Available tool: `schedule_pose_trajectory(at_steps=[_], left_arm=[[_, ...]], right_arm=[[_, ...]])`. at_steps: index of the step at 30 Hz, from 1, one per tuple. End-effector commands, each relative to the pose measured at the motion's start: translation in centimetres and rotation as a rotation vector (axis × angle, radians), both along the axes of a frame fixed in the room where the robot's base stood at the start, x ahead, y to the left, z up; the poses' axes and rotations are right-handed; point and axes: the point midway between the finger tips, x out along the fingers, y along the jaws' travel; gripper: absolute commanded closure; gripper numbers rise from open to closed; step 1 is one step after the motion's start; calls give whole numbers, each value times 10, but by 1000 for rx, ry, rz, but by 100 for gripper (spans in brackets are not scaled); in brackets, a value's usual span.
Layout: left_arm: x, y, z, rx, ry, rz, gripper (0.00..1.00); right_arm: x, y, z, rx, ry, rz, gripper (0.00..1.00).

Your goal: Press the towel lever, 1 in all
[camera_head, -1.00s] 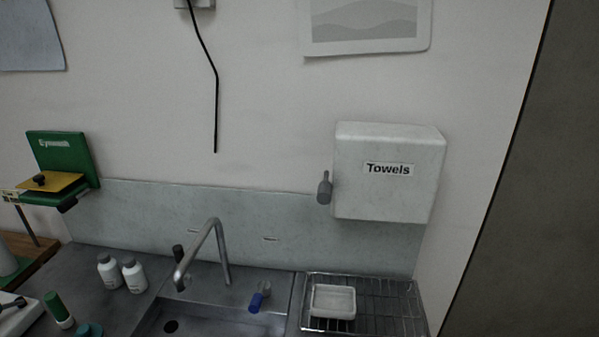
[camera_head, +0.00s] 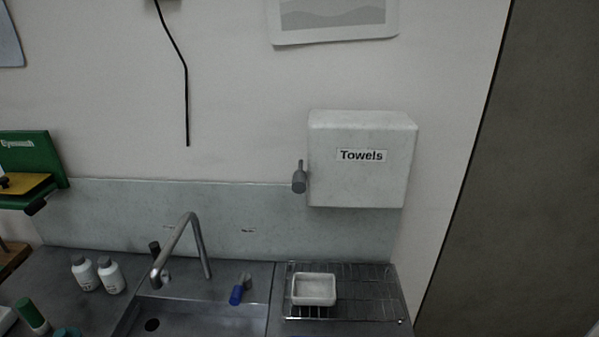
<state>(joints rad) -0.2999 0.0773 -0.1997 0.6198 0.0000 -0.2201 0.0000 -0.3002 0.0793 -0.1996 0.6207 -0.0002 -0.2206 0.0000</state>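A white towel dispenser (camera_head: 361,182) labelled "Towels" is fixed to the wall, right of the middle of the view. Its grey towel lever (camera_head: 299,177) sticks out on the dispenser's left side, with its thicker grip end hanging down. Nothing touches the lever. Neither of my grippers is in view.
Below the dispenser, a wire rack (camera_head: 365,304) holds a small white dish (camera_head: 314,289). A sink with a curved faucet (camera_head: 183,245) and a blue-handled tap (camera_head: 237,294) lies to its left. White bottles (camera_head: 110,275) and a green eyewash unit (camera_head: 30,165) stand further left. A dark panel (camera_head: 500,170) is at right.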

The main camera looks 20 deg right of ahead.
Motion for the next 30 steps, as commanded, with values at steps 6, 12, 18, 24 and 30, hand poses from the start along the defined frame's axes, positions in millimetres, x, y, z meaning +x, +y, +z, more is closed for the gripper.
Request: schedule_pose_trajectory(at_steps=[6, 12, 18, 24, 30], left_arm=[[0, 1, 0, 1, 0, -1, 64], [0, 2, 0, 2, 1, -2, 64], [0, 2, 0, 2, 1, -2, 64], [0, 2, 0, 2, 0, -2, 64], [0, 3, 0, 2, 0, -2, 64]], right_arm=[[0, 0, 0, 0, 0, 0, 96], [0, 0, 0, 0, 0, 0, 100], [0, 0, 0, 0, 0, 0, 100], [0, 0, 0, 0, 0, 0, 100], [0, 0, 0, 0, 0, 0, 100]])
